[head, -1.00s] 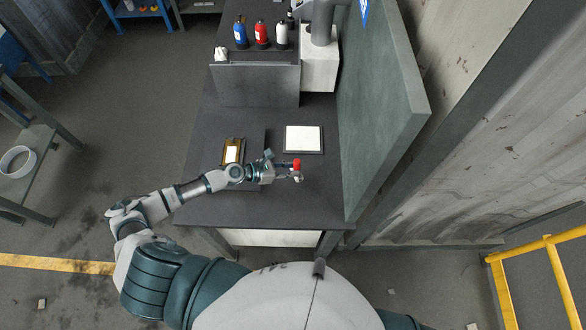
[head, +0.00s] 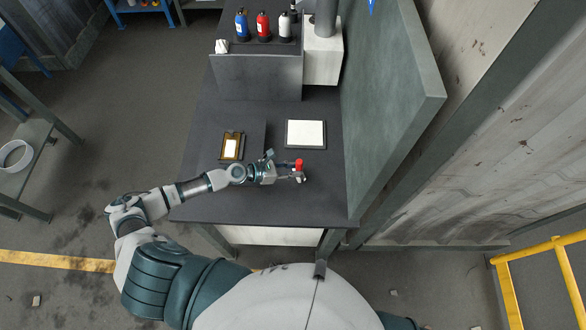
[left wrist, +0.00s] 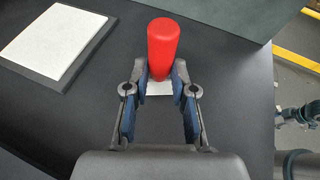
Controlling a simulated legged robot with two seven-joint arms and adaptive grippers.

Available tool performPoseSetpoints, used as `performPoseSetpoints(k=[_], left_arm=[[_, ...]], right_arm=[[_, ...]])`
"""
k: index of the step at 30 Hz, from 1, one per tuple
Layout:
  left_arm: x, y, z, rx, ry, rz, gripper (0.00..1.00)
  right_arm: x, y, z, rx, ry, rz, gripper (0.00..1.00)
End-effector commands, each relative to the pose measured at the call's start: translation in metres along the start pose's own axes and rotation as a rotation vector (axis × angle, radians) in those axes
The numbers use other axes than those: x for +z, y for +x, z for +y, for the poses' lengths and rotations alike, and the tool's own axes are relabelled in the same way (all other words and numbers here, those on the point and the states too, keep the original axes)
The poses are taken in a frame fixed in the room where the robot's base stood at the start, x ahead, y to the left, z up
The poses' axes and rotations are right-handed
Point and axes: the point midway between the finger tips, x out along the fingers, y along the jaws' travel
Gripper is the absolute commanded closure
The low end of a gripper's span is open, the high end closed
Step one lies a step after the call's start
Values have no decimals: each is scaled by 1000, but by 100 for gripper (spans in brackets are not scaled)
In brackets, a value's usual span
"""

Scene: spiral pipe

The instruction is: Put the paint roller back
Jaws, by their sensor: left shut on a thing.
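The paint roller shows as an upright red handle (head: 299,163) with a pale part below it, near the front right of the dark table (head: 215,205). In the left wrist view the red handle (left wrist: 163,48) stands between the fingertips, with a white piece under it. My left gripper (head: 297,177) is shut on the roller. The fingers hide part of the roller, and I cannot tell whether it touches the table. My right gripper is not in view.
A white pad on a dark base (head: 305,133) lies behind the gripper. A brown-framed tray (head: 231,146) lies left of it. A grey panel (head: 395,110) walls the right side. Blue (head: 241,25), red (head: 263,25) and white (head: 285,25) bottles stand at the back.

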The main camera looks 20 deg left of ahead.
Motion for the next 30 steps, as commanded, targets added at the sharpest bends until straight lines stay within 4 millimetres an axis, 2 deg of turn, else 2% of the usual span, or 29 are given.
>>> performPoseSetpoints(k=[5,11,12,15,22,25,30], left_arm=[[-2,5,-3,0,4,1,100],[-6,5,-1,-1,2,-1,100],[-7,4,-1,-2,0,-1,73],[-7,3,0,-2,0,-2,48],[-7,2,1,-1,-2,-4,46],[-8,1,0,-1,0,-1,46],[-8,-17,0,1,0,3,46]], right_arm=[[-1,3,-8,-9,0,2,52],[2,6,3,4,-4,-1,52],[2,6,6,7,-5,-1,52],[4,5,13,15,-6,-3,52],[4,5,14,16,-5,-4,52],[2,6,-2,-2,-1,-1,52],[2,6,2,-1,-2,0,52]])
